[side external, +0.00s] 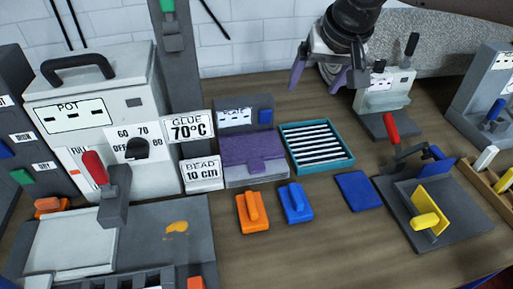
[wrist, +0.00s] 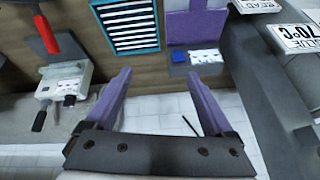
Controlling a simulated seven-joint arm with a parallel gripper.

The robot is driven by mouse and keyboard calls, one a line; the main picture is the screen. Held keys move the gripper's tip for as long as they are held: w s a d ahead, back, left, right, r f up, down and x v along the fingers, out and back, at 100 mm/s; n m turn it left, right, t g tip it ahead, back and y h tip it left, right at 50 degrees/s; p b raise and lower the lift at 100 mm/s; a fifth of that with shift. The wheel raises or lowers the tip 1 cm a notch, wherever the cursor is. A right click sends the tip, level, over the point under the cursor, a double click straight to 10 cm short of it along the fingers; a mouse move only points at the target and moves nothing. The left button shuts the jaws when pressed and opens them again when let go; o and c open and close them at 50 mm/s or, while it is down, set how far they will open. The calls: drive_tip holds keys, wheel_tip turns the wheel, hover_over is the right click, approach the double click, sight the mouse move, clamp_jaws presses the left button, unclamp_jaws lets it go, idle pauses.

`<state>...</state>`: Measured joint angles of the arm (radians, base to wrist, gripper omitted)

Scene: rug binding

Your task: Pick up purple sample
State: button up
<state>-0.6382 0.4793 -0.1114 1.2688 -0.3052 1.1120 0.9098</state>
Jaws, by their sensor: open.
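The purple sample (side external: 250,150) is a flat purple sheet with a small tab at its front. It lies on a grey device labelled as a plate (side external: 244,115), left of the teal rack. In the wrist view the purple sample (wrist: 196,28) shows at the top, right of centre. My gripper (side external: 316,84) is at the back of the table, right of the sample and apart from it. Its two purple fingers are spread open with nothing between them in the wrist view (wrist: 158,76).
A teal rack (side external: 288,130) with dark slots stands right of the sample. Glue and bead signs (side external: 190,128) and the pot machine (side external: 95,115) stand to the left. Orange (side external: 252,213) and blue (side external: 296,203) handled blocks lie in front. A red-handled press (side external: 388,110) stands to the right.

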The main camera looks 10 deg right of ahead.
drive_tip(key=n+g, duration=0.1)
drive_tip(key=n, duration=0.1)
approach(256, 162)
drive_tip(key=shift+x, duration=4.1)
drive_tip(key=shift+s, duration=0.1)
drive_tip(key=c, duration=1.4)
